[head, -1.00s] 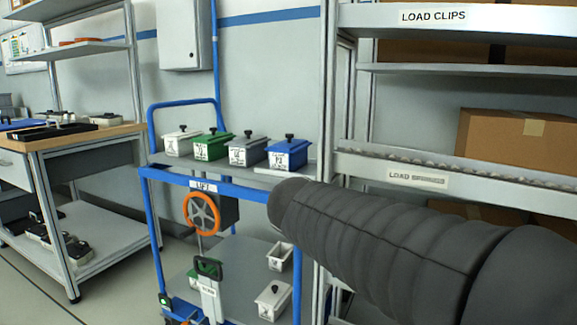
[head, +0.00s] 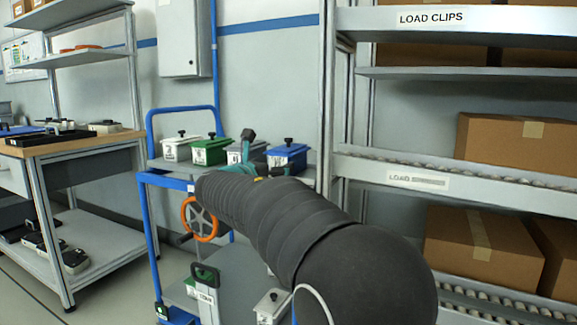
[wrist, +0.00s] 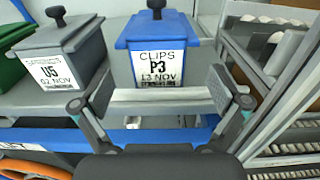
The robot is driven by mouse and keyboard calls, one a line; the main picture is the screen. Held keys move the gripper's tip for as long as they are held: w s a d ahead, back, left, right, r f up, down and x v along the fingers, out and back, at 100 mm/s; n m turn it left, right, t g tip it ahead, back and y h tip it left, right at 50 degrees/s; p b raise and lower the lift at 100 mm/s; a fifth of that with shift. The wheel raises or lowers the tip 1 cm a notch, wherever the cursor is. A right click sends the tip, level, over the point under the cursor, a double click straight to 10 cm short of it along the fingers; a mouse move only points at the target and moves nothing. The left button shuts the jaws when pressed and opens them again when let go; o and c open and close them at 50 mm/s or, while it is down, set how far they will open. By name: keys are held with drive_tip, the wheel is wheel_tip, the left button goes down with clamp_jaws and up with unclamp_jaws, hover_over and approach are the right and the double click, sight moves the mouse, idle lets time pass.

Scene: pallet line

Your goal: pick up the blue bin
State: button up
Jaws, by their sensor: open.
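The blue bin (head: 288,158) with a black knob stands at the right end of the cart's top shelf. In the wrist view the blue bin (wrist: 158,30) is upright, with a white label reading "CLIPS P3 13 NOV". My gripper (wrist: 162,95) is open and empty in front of it, its fingers spread toward the left and right sides of the bin's lower front. In the head view my gripper (head: 248,158) partly covers the grey bin, and my arm hides part of the cart.
The grey bin (wrist: 60,55), labelled U5, stands close to the left of the blue bin, with green (head: 210,150) and white (head: 181,148) bins beyond. A rack (head: 335,100) stands close on the right. An orange handwheel (head: 200,220) is on the cart's front.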

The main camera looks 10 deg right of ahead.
drive_tip(key=shift+x, duration=4.25)
drive_tip(key=shift+a, duration=0.1)
drive_tip(key=c, duration=1.8)
drive_tip(key=shift+c, duration=0.3)
